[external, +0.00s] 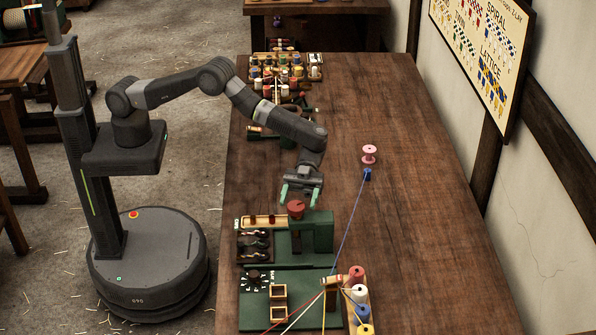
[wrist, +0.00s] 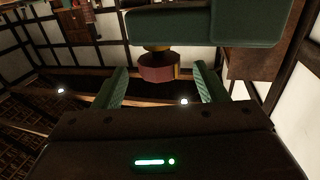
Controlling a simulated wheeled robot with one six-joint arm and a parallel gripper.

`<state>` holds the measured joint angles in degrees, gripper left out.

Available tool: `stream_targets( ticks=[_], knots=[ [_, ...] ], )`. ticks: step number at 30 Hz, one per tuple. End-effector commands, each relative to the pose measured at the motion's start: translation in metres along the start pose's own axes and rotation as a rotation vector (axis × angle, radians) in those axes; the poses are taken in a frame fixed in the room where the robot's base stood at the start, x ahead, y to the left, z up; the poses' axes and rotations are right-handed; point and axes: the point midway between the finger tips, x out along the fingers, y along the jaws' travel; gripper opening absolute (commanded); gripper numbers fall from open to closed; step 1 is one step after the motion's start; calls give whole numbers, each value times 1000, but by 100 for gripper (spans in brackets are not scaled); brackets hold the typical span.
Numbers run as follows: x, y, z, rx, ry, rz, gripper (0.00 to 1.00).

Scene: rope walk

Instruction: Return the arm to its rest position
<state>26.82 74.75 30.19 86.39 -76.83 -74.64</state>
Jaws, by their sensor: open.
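My gripper (external: 301,190) is at the end of my arm, stretched out over the wooden table. Its two green fingers stand apart with nothing between them. Just below it in the external view is a red knob-like piece (external: 296,209) at the green machine (external: 318,232). In the wrist view the fingers (wrist: 163,88) are spread, and the red piece (wrist: 158,68) shows beyond and between them, under a green block (wrist: 205,22). I cannot tell the exact gap between the fingers and the red piece.
A green board (external: 290,298) with a dial and spools (external: 357,293) lies at the front. A blue strand runs to a blue piece (external: 367,174) near a pink spool (external: 369,154). A rack of several spools (external: 285,72) stands at the back. The table's right side is clear.

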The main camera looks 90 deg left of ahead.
Motion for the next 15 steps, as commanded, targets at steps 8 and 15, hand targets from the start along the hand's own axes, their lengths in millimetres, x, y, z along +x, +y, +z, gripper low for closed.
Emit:
stream_targets(
  ticks=[8, 15],
  knots=[
    [39, 1, 0, 0, 0, 2, 66],
    [38, 0, 0, -1, -1, -25, 66]
  ],
)
